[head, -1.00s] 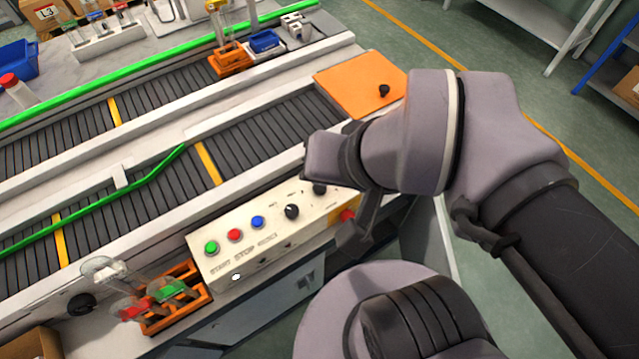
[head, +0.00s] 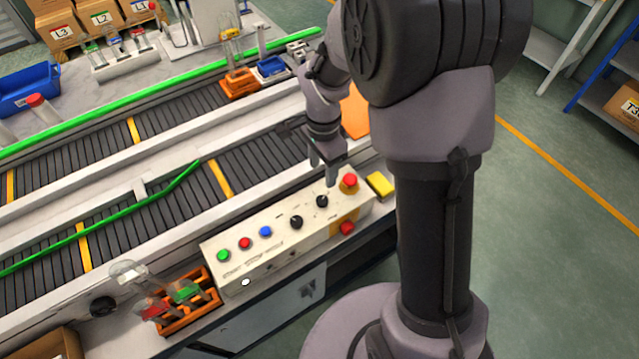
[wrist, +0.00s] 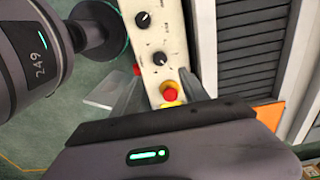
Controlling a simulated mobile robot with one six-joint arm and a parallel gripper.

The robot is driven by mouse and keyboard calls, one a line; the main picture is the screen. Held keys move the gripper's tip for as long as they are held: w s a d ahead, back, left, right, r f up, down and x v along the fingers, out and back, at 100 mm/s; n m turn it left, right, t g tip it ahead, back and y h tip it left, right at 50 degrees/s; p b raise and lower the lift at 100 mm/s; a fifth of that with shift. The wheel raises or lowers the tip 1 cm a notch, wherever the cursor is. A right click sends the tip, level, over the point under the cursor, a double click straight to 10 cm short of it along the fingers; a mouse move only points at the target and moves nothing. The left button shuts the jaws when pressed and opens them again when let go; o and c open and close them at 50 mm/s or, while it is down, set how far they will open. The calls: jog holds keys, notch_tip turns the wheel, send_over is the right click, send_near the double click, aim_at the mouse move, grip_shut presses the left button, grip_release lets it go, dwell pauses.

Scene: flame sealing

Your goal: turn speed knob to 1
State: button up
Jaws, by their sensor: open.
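The control panel (head: 282,240) is a cream box on the near side of the conveyor. It carries two black knobs, one in the middle (head: 296,222) and one farther right (head: 322,201). They also show in the wrist view, one at the top (wrist: 143,19) and one below it (wrist: 159,58). The labels are too small to read, so I cannot tell which is the speed knob. My gripper (head: 323,168) is open and empty, pointing down above the panel's right end. In the wrist view its fingers (wrist: 160,82) flank the red mushroom button (wrist: 170,92), with the lower knob just beyond.
Green (head: 223,255), red (head: 244,243) and blue (head: 265,231) buttons sit on the panel's left half. A red mushroom button (head: 348,181) stands close to the right knob. A yellow block (head: 380,185) lies right of the panel. An orange rack (head: 190,315) stands at its left.

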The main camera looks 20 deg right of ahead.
aim_at(322, 200)
notch_tip(322, 200, down, 13)
jog(key=b, duration=0.3)
jog(key=shift+r, duration=0.15)
grip_shut()
